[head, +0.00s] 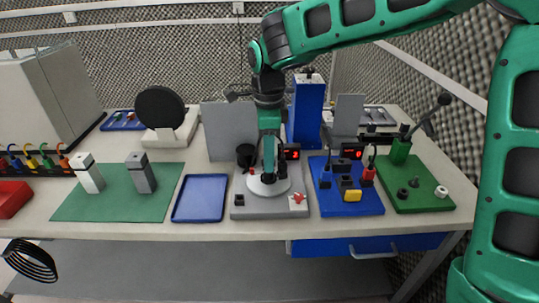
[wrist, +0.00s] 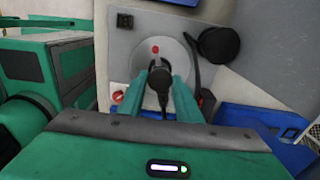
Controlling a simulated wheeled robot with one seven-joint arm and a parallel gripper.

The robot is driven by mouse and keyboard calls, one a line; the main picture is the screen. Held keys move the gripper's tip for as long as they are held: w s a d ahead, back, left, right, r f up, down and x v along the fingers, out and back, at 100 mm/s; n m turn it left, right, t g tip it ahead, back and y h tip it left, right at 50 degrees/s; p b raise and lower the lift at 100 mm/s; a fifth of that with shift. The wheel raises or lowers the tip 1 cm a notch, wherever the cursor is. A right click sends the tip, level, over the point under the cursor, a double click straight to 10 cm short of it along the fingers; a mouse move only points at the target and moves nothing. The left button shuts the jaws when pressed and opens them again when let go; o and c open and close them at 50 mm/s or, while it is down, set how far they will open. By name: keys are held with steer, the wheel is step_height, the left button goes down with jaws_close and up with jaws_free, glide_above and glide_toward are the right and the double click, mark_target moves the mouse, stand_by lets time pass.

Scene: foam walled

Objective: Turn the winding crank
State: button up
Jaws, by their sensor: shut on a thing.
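The winding crank is a pale round disc (head: 256,187) on a grey base plate (head: 240,211) at the middle of the table. In the wrist view the disc (wrist: 138,58) has a red dot and an upright black handle (wrist: 160,82). My gripper (head: 268,178) reaches down over the disc from above. In the wrist view my gripper (wrist: 160,80) has its two green fingers on either side of the black handle, shut on it. The fingers hide part of the handle, and my arm hides part of the disc in the head view.
A black cylinder (head: 246,154) stands just behind the disc, with a red-lit display (head: 291,152) beside it. A red switch (head: 298,198) sits at the plate's front right. A blue tray (head: 200,198) lies left, a blue board (head: 345,207) with blocks right. Tall panels stand behind.

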steer(key=shift+w+m, duration=0.2)
steer(key=shift+m, duration=1.6)
steer(key=shift+m, duration=0.6)
steer(key=o, duration=1)
step_height(320, 180, up, 11)
steer(key=shift+f, duration=0.1)
